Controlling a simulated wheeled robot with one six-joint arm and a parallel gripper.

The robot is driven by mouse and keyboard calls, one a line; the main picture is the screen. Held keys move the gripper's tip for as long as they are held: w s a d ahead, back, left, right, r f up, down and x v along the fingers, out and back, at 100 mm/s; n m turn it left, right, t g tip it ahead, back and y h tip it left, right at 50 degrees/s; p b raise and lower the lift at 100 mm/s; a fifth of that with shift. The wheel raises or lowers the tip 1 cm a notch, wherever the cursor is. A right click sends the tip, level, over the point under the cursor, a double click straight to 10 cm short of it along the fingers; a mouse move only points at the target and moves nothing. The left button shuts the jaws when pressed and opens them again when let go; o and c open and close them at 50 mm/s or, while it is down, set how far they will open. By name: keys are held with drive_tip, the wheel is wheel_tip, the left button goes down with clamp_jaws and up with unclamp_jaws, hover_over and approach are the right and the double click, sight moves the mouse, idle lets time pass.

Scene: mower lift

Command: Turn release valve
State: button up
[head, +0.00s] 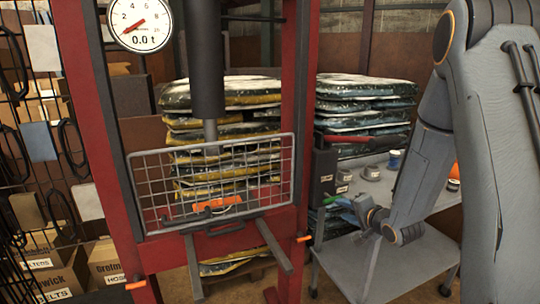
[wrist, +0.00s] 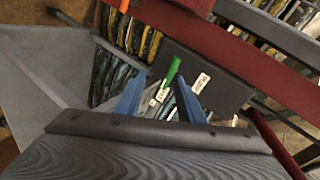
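The release valve appears to be the small green handle (wrist: 173,70) on the pump side of the red press. In the wrist view it shows just beyond and between the blue fingertips, nearer the right one. My gripper (wrist: 161,80) is open, its fingers apart with a visible gap around the green handle. Whether either finger touches it I cannot tell. In the head view my gripper (head: 346,205) is low beside the press's right post, and a bit of green (head: 330,199) shows at its tip. The dark pump body (head: 323,173) stands above, with a red lever (head: 345,139).
The red press frame (head: 298,110) carries a mesh guard (head: 165,185) and a gauge (head: 140,25) reading 0.0 t. A grey cart (head: 405,268) stands close under my arm, with small items on its upper shelf. Stacked bags (head: 365,100) are behind. Some open floor shows at the lower right.

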drive_tip(key=s+a+r+n+g+h, duration=0.1)
drive_tip(key=s+a+n+g, duration=0.2)
drive_tip(key=s, duration=0.7)
drive_tip(key=s+a+n+g+h, duration=0.1)
drive_tip(key=s+n+g, duration=0.3)
drive_tip(key=s, duration=0.7)
drive_tip(key=s+a+r+n+g+h, duration=0.1)
drive_tip(key=s+a+n+g, duration=0.3)
drive_tip(key=s, duration=0.6)
drive_tip(key=shift+s+a+r+n+g, duration=0.3)
drive_tip(key=shift+s+r+g, duration=0.1)
drive_tip(key=shift+g, duration=0.2)
